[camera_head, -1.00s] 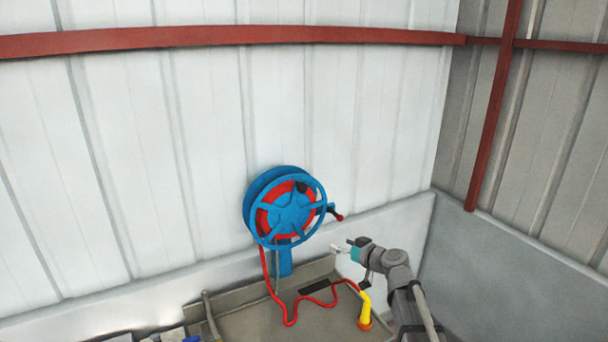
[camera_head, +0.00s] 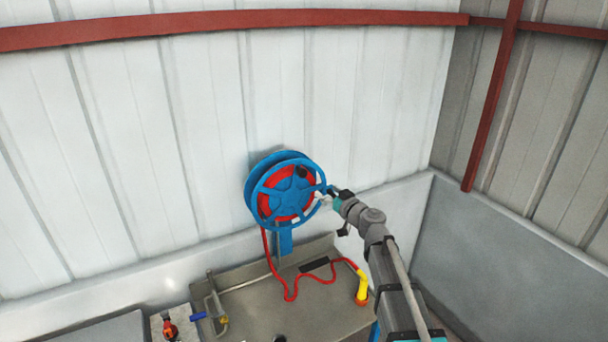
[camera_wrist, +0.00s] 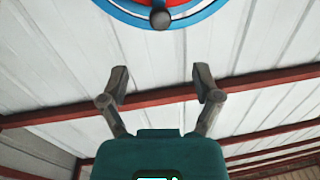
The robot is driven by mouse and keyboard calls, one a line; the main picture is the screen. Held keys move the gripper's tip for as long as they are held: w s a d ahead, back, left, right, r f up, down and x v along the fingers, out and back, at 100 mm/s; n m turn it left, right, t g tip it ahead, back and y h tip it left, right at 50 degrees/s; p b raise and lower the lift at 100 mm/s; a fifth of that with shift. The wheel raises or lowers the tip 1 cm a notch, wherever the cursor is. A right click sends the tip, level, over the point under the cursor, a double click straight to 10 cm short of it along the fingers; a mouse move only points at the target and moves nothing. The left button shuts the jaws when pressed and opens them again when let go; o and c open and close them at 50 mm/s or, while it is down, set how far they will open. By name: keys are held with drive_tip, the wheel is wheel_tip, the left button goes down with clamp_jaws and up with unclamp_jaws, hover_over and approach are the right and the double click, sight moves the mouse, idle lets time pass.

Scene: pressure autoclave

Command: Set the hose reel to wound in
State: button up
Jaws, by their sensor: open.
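The blue hose reel (camera_head: 270,205) with red hose on its drum is mounted by the pale wall. A length of red hose (camera_head: 290,294) hangs from it and runs loosely across the metal basin to a yellow nozzle (camera_head: 362,287). My gripper (camera_head: 321,198) is at the reel's right side, overlapping its rim in the head view; contact cannot be told. In the wrist view my gripper (camera_wrist: 161,75) is open and empty. The reel's blue rim (camera_wrist: 205,14) and a dark round knob (camera_wrist: 160,18) lie beyond the fingertips. The red-ended crank is hidden or unclear.
The metal basin (camera_head: 240,310) lies below the reel. A tap-like fitting with a blue part (camera_head: 199,316) and a red-orange item (camera_head: 169,328) are at lower left. Pale walls stand behind and right, with red beams (camera_head: 230,20) above.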

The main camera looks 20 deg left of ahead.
sight(304, 174)
drive_tip(key=x, duration=1.3)
drive_tip(key=shift+w+a+f, duration=0.1)
drive_tip(key=shift+w+a, duration=0.05)
drive_tip(key=shift+a, duration=0.2)
